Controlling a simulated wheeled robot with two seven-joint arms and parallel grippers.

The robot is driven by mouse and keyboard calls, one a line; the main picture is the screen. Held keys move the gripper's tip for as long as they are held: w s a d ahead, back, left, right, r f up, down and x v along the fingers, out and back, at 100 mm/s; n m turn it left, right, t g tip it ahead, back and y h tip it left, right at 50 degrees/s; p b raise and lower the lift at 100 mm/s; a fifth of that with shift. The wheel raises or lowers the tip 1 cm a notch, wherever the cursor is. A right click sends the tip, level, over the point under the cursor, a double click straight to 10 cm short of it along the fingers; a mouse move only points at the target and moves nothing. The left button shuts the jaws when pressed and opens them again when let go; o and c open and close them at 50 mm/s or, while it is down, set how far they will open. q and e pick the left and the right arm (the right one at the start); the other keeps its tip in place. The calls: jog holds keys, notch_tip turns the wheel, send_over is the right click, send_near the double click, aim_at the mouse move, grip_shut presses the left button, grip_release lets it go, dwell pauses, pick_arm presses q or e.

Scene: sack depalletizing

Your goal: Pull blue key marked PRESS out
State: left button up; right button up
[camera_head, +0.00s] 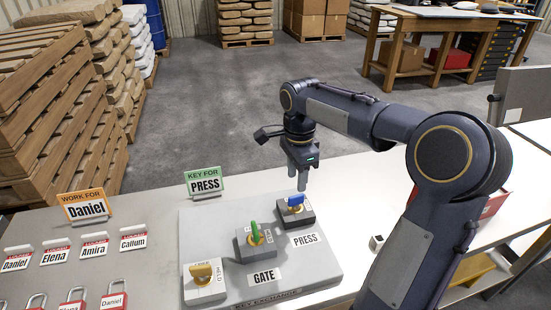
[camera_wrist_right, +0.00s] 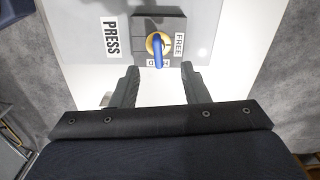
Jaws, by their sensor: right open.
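The blue key (camera_head: 295,201) sits in a dark lock block beside the PRESS label (camera_head: 306,239) on the grey key exchange board (camera_head: 330,268). In the right wrist view the blue key (camera_wrist_right: 157,46) stands in a round yellow lock face, ahead of the fingertips. My right gripper (camera_head: 300,186) points down just above the key, with its fingers apart and empty; in the right wrist view its open fingers (camera_wrist_right: 160,82) lie either side of the key's line, short of it. My left gripper is out of view.
A green KEY FOR PRESS sign (camera_head: 205,183) stands behind the board. Name tags and red padlocks (camera_head: 114,301) lie at left. A small white box (camera_head: 377,243) is at right.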

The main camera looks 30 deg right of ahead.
aim_at(297, 195)
notch_tip(297, 195, down, 8)
jog(key=shift+s+r, duration=0.15)
jog(key=shift+r, duration=0.1)
grip_shut()
dwell(0.3)
jog(key=shift+r, duration=0.15)
jog(key=shift+r+p, duration=1.95)
jog(key=shift+r, duration=0.65)
